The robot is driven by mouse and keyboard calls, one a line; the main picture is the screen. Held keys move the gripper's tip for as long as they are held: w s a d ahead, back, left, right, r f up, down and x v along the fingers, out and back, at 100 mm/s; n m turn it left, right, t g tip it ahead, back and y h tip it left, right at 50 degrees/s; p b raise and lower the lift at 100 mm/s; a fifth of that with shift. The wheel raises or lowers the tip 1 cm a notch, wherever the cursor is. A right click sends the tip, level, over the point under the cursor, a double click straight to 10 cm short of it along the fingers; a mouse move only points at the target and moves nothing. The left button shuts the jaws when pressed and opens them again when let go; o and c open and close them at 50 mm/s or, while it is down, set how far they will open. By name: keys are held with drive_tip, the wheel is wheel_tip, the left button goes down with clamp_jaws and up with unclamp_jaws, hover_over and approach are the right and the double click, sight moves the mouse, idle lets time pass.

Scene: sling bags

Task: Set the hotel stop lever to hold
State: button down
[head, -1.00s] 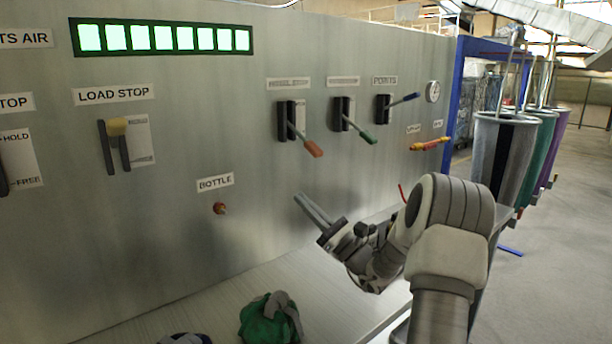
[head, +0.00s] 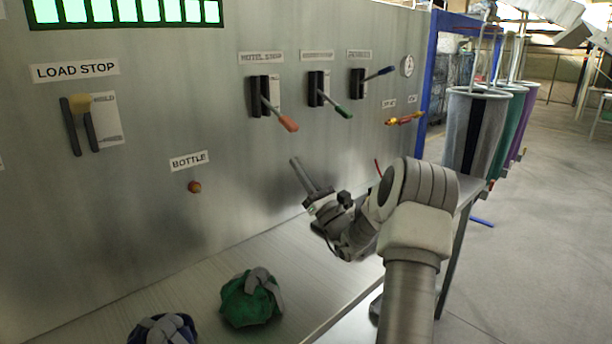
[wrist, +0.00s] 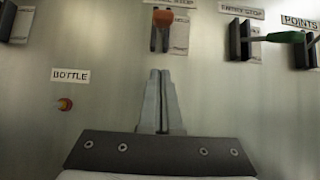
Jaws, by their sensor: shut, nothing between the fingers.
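The hotel stop lever (head: 278,112) has an orange handle and a black slotted mount on the grey panel, under a label that seems to read HOTEL STOP. Its handle sticks out and down to the right in the head view. In the wrist view the orange knob (wrist: 163,18) shows at the top, straight beyond my fingertips. My gripper (head: 295,160) is shut and empty, below the lever and apart from it; it also shows in the wrist view (wrist: 160,72). The small hold and free marks on its plate are too blurred to read.
A green-handled lever (head: 337,105) and a blue-handled lever (head: 379,73) stand to the right. The load stop lever (head: 79,115) and a red bottle knob (head: 194,187) are to the left. A green bag (head: 245,302) and a dark bag lie on the ledge below.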

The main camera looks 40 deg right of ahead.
wheel_tip(320, 180, up, 7)
drive_tip(key=w, duration=0.2)
drive_tip(key=shift+a+f, duration=0.15)
drive_tip(key=shift+f, duration=0.05)
drive_tip(key=shift+r+p, duration=0.15)
drive_tip(key=shift+p, duration=0.35)
